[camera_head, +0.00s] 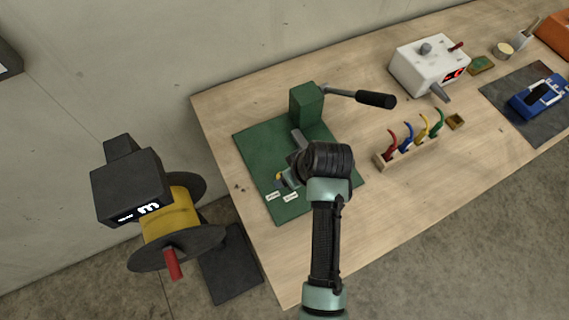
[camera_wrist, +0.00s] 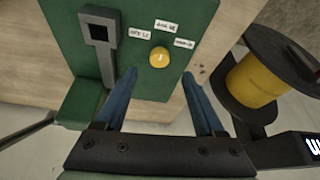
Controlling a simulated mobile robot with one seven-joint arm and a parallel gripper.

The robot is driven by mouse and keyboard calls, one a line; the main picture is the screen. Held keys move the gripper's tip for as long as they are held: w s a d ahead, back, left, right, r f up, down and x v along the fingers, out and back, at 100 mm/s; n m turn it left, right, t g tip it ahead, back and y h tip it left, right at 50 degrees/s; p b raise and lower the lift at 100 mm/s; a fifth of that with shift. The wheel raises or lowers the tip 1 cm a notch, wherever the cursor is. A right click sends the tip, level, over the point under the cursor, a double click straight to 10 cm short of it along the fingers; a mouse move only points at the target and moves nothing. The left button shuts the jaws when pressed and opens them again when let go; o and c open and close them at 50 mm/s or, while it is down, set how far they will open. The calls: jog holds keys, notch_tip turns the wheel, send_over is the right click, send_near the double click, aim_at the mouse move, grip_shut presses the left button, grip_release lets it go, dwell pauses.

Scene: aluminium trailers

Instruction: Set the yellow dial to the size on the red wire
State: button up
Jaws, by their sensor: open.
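The yellow dial (camera_wrist: 159,57) is a round knob on the green plate (camera_wrist: 178,13) of a bench tool. White labels sit around it, too blurred to read; a small light mark shows on the dial, but I cannot tell its setting. My gripper (camera_wrist: 160,78) is open and empty, its blue fingers pointing at the plate with the dial just beyond and between the tips, apparently apart from it. In the head view my arm mostly hides the dial (camera_head: 279,176). The red wire (camera_head: 391,143) stands leftmost in a wooden rack (camera_head: 407,150); no size is readable.
A green block with a black-handled lever (camera_head: 375,99) stands at the plate's back. A yellow spool (camera_head: 170,215) with a black display box (camera_head: 130,187) is left of the bench. A white box (camera_head: 429,64) and a blue tool (camera_head: 540,97) stand at right.

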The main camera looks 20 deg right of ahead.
jog(key=x, duration=0.7)
jog(key=shift+r, duration=0.1)
grip_shut()
